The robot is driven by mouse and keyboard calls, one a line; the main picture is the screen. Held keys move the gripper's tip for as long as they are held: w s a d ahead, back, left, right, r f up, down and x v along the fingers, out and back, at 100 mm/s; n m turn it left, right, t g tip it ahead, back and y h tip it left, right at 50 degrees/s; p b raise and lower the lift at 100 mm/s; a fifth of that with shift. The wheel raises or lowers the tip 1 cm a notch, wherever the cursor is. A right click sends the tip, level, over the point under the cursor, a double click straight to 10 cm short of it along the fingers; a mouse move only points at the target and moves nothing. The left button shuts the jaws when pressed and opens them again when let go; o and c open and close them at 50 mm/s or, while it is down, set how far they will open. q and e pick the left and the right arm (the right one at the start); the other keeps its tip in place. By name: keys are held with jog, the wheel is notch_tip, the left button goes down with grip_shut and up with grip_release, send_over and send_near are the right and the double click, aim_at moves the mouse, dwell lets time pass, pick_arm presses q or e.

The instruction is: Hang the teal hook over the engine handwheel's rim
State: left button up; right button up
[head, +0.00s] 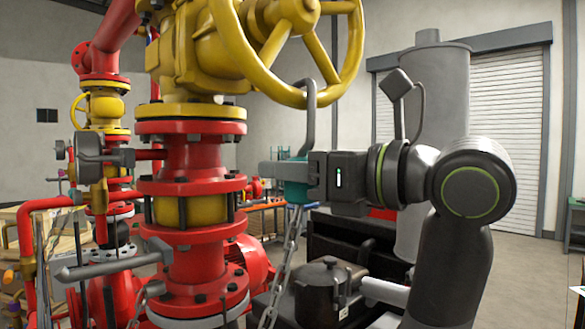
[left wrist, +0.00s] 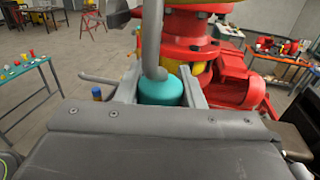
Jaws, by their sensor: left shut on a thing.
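The teal hook (head: 296,171) has a teal body, a grey bent rod (head: 310,125) rising from it and a chain hanging below. My left gripper (head: 283,169) is shut on the teal body, which shows between both fingers in the left wrist view (left wrist: 160,89). The large yellow handwheel (head: 238,48) is at the top of the head view, above the gripper. The rod's curved top overlaps the lower rim in the picture; I cannot tell whether it is over the rim or just in front. My right gripper is not in view.
The red and yellow valve column (head: 190,256) stands just left of the gripper. A smaller yellow handwheel (head: 76,111) is at far left. A dark lidded pot (head: 325,288) sits low below my arm. A grey cylinder (head: 437,90) stands behind the arm.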

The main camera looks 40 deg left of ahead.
pick_arm(q)
jog(key=o, duration=1.1)
jog(key=shift+w+d+f+b, duration=0.15)
jog(key=shift+d+b, duration=0.25)
jog(key=shift+d, duration=0.05)
jog(key=d+b, duration=0.1)
jog(key=d, duration=0.4)
jog(key=w+d+b, duration=0.1)
jog(key=d+b, duration=0.1)
jog(key=d, duration=0.4)
jog(key=w+d+b, duration=0.1)
jog(key=d+b, duration=0.1)
jog(key=d, duration=0.3)
jog(key=shift+d, duration=0.2)
